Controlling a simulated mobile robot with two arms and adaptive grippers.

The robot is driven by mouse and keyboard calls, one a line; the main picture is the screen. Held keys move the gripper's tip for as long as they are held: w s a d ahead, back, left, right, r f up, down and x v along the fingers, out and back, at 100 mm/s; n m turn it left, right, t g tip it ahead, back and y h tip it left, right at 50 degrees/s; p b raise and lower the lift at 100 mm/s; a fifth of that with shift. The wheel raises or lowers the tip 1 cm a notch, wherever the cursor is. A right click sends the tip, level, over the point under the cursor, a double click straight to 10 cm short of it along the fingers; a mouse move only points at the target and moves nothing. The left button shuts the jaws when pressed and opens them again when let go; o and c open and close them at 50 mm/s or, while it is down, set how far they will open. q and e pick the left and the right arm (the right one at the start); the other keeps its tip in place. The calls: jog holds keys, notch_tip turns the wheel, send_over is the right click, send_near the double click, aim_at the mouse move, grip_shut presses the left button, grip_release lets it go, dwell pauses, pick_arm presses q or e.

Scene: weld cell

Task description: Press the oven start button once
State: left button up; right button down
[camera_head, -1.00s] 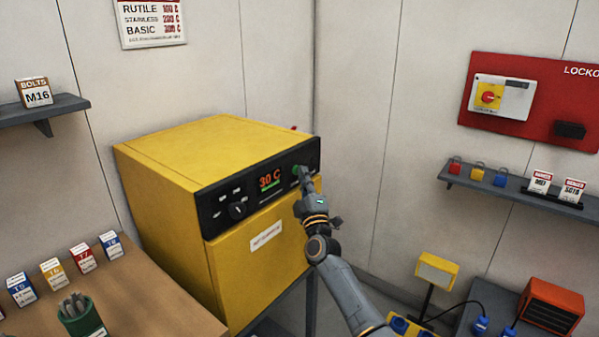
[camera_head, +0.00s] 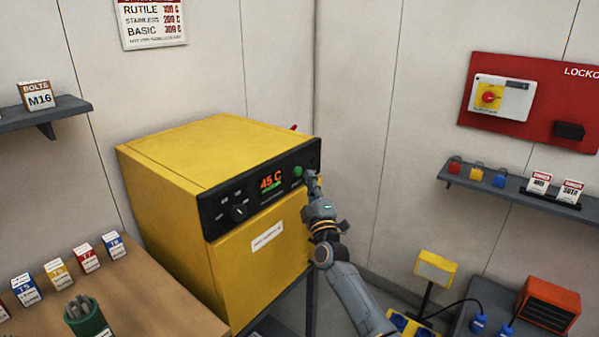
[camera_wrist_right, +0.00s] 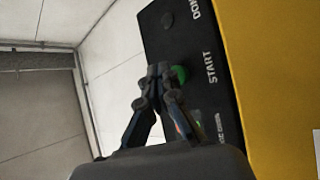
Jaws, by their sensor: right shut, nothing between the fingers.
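The yellow oven (camera_head: 185,165) stands on a stand against the back wall. Its black control panel (camera_head: 222,208) carries a dial (camera_head: 239,212), a red display reading 45 C (camera_head: 271,180) and the green start button (camera_head: 297,172). In the wrist view the green button (camera_wrist_right: 179,74) shows beside the word START, partly behind my fingers. My right gripper (camera_head: 310,178) is shut and empty, with its tips just right of and below the button in the head view. It also shows in the wrist view (camera_wrist_right: 160,72). I cannot tell whether it touches the panel. My left gripper is not in view.
A wooden bench (camera_head: 150,290) with several small boxes and a green pot of rods (camera_head: 88,318) is at lower left. A shelf (camera_head: 520,188) with padlocks and tags is on the right wall. A yellow lamp (camera_head: 436,268) and orange heater (camera_head: 548,305) stand at lower right.

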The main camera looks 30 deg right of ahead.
jog(key=s+p, duration=0.1)
jog(key=s+d, duration=0.1)
jog(key=s, duration=0.1)
jog(key=s+p, duration=0.1)
jog(key=shift+s+d+p, duration=0.2)
jog(key=shift+d+p, duration=0.15)
jog(key=shift+d, duration=0.05)
dwell(0.5)
